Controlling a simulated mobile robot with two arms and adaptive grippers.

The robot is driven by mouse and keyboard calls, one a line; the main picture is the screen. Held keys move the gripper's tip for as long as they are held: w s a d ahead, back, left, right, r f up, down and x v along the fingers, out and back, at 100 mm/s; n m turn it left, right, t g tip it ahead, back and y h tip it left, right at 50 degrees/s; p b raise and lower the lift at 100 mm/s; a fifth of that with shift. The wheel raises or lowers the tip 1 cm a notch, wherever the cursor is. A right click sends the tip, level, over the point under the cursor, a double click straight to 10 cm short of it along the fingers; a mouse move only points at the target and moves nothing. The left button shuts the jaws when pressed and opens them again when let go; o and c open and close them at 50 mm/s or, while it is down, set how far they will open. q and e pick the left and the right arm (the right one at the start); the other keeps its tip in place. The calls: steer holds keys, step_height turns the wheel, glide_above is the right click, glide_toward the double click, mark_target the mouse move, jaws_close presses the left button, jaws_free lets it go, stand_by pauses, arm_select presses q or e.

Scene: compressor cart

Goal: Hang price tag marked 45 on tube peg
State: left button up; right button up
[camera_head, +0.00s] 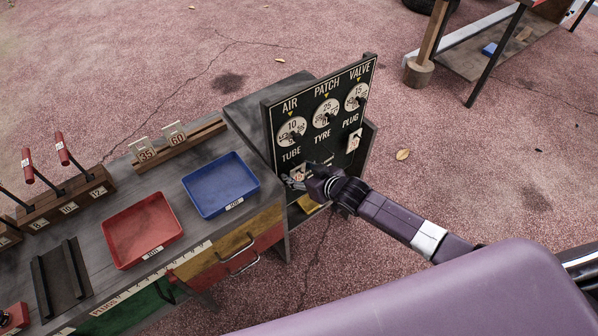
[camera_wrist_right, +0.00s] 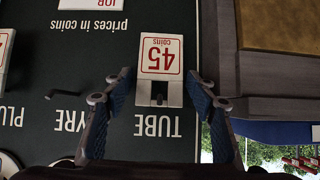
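The white price tag marked 45 (camera_wrist_right: 161,54) is at the TUBE place on the dark price board (camera_head: 317,115). In the right wrist view it appears upside down, with a dark peg-like spot in the slot at its TUBE-side end. It looks hung there, but its exact seating on the peg is hard to tell. My right gripper (camera_wrist_right: 155,78) is open, its two fingers on either side of the tag with visible gaps. In the head view the right gripper (camera_head: 302,182) is at the board's lower left and partly hides the tag. My left gripper is not in view.
Another tag (camera_head: 354,141) hangs under PLUG. A bare peg (camera_wrist_right: 62,95) shows at TYRE. Tags marked 35 (camera_head: 145,150) and 60 (camera_head: 174,134) stand on a wooden rack. Blue (camera_head: 220,185) and red (camera_head: 143,230) trays sit on the bench.

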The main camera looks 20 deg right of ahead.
steer(key=shift+o, duration=0.2)
steer(key=v, duration=1.2)
steer(key=s+d+f+m+g+h, duration=0.1)
steer(key=s+d+f, duration=0.25)
steer(key=f, duration=0.55)
steer(key=s+d+f+g+h, duration=0.1)
steer(key=s+d+f+g, duration=0.2)
steer(key=f, duration=0.5)
steer(key=s+d+f+m+h, duration=0.1)
steer(key=s+d+f, duration=0.25)
steer(key=f, duration=0.55)
steer(key=s+a+f+g, duration=0.2)
steer(key=s+f, duration=0.3)
steer(key=s, duration=0.5)
steer(key=s+a+f+g, duration=0.1)
steer(key=s+f, duration=0.4)
steer(key=s, duration=0.6)
steer(key=s+a+f+g, duration=0.2)
steer(key=s+f, duration=0.4)
steer(key=s, duration=0.5)
steer(key=shift+s+a+g+h, duration=0.2)
steer(key=shift+a+g+h, duration=0.15)
steer(key=shift+a, duration=0.45)
steer(key=shift+f, duration=0.1)
